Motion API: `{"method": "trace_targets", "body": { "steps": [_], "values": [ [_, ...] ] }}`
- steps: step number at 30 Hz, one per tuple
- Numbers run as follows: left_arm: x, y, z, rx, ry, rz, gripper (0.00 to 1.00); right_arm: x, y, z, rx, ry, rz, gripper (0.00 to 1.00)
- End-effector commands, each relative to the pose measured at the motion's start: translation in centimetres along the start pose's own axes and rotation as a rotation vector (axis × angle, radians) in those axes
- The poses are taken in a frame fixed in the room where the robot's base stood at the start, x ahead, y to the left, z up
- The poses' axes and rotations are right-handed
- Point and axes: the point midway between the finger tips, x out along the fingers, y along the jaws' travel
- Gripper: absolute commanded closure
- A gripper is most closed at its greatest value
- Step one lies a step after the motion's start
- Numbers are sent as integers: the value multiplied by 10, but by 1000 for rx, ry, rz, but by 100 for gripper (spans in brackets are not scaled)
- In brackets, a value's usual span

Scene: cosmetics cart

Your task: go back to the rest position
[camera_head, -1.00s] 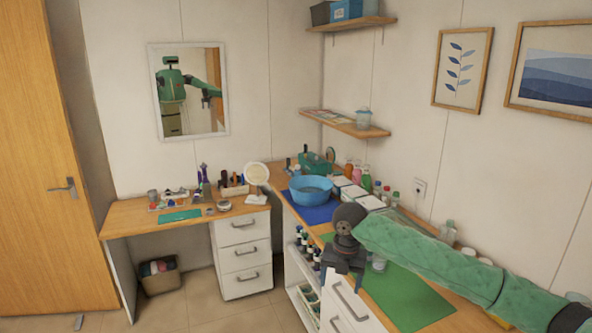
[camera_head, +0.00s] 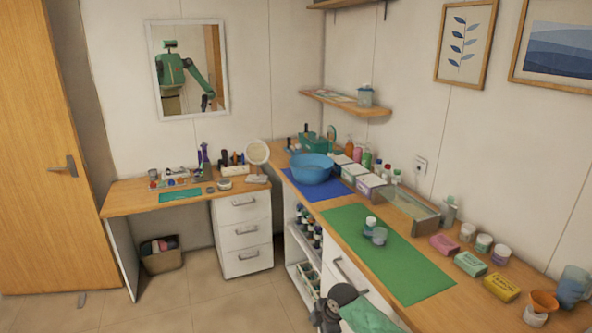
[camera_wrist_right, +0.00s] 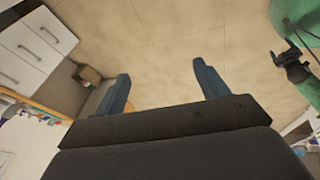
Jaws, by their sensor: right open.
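My right arm comes in at the bottom of the head view, low in front of the white drawers. In that view only its dark wrist (camera_head: 335,305) shows, and the fingertips are hidden or out of frame. In the right wrist view my right gripper (camera_wrist_right: 162,78) is open, with two dark fingers wide apart and nothing between them. Bare tiled floor lies beyond the fingers. My left gripper is not seen in the head view.
A blue bowl (camera_head: 312,168) stands on a blue mat farther back. White drawers (camera_head: 242,235) stand under the desk. The tiled floor (camera_head: 200,300) in front is clear.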

Motion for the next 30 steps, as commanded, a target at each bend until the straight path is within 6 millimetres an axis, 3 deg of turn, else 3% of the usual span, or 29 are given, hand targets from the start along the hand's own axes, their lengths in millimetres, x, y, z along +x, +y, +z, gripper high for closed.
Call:
{"method": "trace_targets", "body": {
  "steps": [1, 3, 11, 17, 23, 30],
  "values": [
    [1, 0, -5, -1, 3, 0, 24, 22, -15, 5, 63, 4, 2, 27],
    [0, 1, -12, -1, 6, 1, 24, 46, -32, 11, 154, 6, 15, 27],
    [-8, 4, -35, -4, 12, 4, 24, 133, -108, 41, 495, -6, 50, 27],
    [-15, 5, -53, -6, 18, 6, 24, 195, -185, 66, 752, -35, 69, 27],
    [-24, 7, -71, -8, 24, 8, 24, 250, -278, 88, 999, -81, 84, 27],
    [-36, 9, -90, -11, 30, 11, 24, 302, -412, 112, 1277, -161, 101, 27]
  ]
}}
